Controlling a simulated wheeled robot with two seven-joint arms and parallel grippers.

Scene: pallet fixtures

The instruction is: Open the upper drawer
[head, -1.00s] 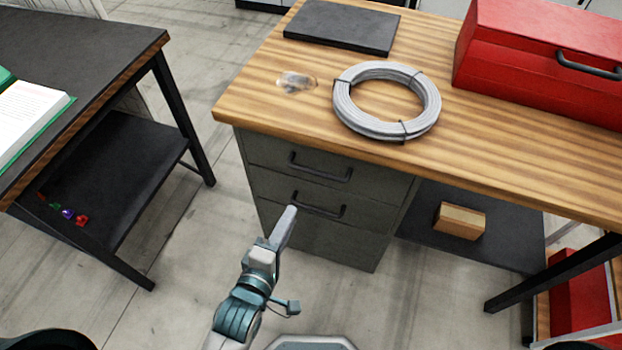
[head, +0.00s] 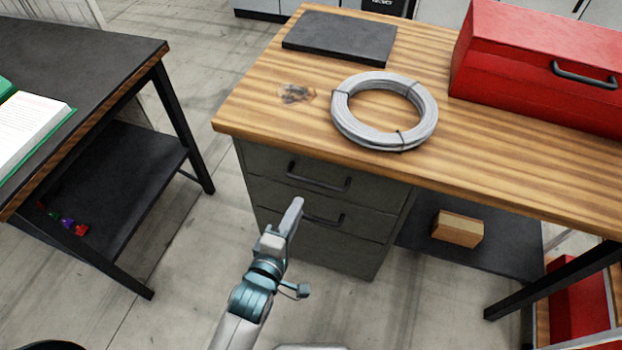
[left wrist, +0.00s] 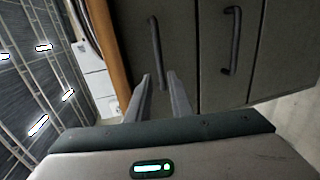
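The grey drawer cabinet under the wooden workbench has an upper drawer (head: 272,163) with a dark bar handle (head: 318,178). The drawer is closed flush. My left gripper (head: 297,203) is in front of the cabinet, just below that handle in the head view, and partly covers the lower drawer's handle (head: 328,220). In the left wrist view the two fingers (left wrist: 159,76) are apart, with the upper handle (left wrist: 155,45) showing between and beyond their tips. I cannot tell whether they touch it. The lower handle (left wrist: 231,40) is to the right there. My right gripper is not in view.
On the workbench (head: 240,112) are a wire coil (head: 345,125), a dark flat plate (head: 340,37) and a red toolbox (head: 540,65). A small box (head: 457,229) lies on the shelf beside the cabinet. A dark table (head: 90,65) stands left, with free floor between.

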